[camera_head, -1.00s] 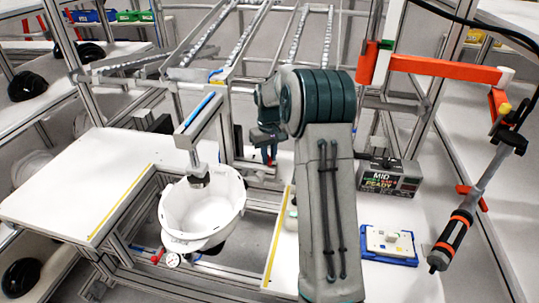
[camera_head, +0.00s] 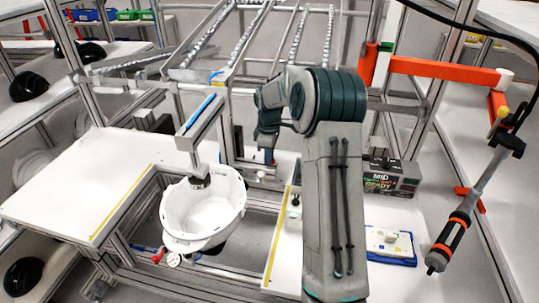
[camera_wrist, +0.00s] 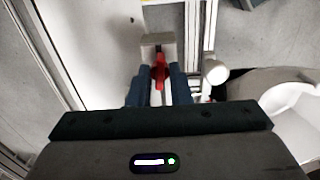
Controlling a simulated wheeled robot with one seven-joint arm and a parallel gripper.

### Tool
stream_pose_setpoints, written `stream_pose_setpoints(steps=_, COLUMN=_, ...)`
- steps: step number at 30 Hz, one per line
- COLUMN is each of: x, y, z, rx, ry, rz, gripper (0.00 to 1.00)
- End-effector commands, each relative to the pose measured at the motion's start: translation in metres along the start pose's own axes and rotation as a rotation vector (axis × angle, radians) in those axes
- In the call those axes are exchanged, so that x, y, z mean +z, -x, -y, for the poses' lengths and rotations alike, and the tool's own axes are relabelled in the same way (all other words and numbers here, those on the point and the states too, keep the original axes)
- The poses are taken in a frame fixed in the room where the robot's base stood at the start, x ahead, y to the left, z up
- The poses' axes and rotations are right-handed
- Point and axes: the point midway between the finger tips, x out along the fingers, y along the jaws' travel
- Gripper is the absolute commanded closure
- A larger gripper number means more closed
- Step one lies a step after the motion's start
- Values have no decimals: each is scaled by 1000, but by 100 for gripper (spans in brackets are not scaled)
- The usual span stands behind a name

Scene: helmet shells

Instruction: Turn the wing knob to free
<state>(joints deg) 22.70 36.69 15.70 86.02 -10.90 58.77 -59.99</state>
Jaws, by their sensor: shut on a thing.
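The red wing knob (camera_wrist: 160,68) is between the two dark blue fingers of my gripper (camera_wrist: 160,84) in the wrist view. The fingers are shut on it, and its lower part is partly hidden between them. A pale grey block (camera_wrist: 157,41) sits just beyond the knob. In the head view my gripper (camera_head: 268,155) hangs behind my arm, right of the white helmet shell (camera_head: 203,212); the knob is too small there to make out its angle.
A press arm (camera_head: 198,130) reaches down into the shell. A MID READY display box (camera_head: 390,178) and a blue tray (camera_head: 392,258) with a white part stand right of my arm. A screwdriver (camera_head: 455,230) hangs at far right.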

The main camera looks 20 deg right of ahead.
Motion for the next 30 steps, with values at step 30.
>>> stream_pose_setpoints(steps=30, x=1, y=0, z=0, rx=-2, ry=179, rz=1, gripper=60)
